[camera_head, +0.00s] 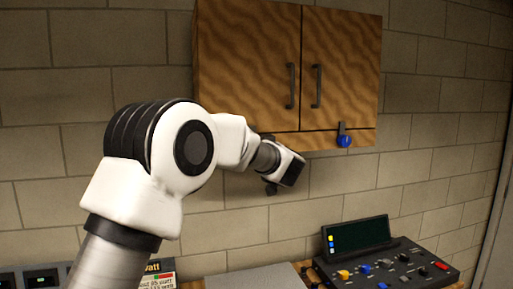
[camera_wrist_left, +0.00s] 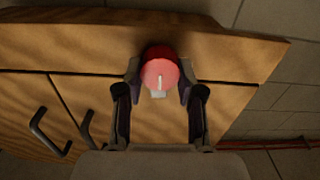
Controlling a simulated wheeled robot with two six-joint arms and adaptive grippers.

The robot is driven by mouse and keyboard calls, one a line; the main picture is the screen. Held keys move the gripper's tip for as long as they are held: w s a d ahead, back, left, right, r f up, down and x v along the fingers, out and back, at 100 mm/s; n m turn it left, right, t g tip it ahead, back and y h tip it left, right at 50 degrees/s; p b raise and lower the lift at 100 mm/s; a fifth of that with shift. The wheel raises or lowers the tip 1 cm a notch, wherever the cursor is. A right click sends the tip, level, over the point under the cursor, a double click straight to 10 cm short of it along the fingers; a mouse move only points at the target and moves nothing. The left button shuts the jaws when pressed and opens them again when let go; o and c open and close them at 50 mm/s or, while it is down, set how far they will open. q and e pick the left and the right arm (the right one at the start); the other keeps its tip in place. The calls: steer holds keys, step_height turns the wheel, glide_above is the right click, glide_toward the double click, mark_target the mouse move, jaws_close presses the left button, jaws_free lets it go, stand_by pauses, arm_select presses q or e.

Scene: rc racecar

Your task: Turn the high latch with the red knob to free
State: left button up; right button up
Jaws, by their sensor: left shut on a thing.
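The red knob (camera_wrist_left: 160,72) of the high latch shows in the left wrist view, round with a pale line on its face. My left gripper (camera_wrist_left: 159,88) is shut on it, with one dark finger on each side. In the head view my left gripper (camera_head: 283,167) is at the lower left part of the wooden cabinet (camera_head: 245,60); the red knob is hidden behind it there. The latch's bar cannot be made out clearly. My right gripper is in neither view.
A second latch with a blue knob (camera_head: 344,141) sits at the cabinet's lower right. Two dark door handles (camera_head: 291,86) hang near the middle; both doors look closed. Below right stands a control console (camera_head: 385,265) with a tilted screen. The wall between cabinet and console is clear.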

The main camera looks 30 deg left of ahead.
arm_select(q)
steer(key=n+b, duration=0.5)
steer(key=n, duration=0.3)
steer(key=n+b, duration=0.5)
steer(key=n, duration=0.4)
steer(key=shift+s+a+f, duration=0.15)
steer(key=shift+s, duration=0.05)
steer(key=shift+n, duration=0.4)
steer(key=o, duration=1.1)
steer(key=shift+o, duration=0.2)
steer(key=shift+w, duration=0.15)
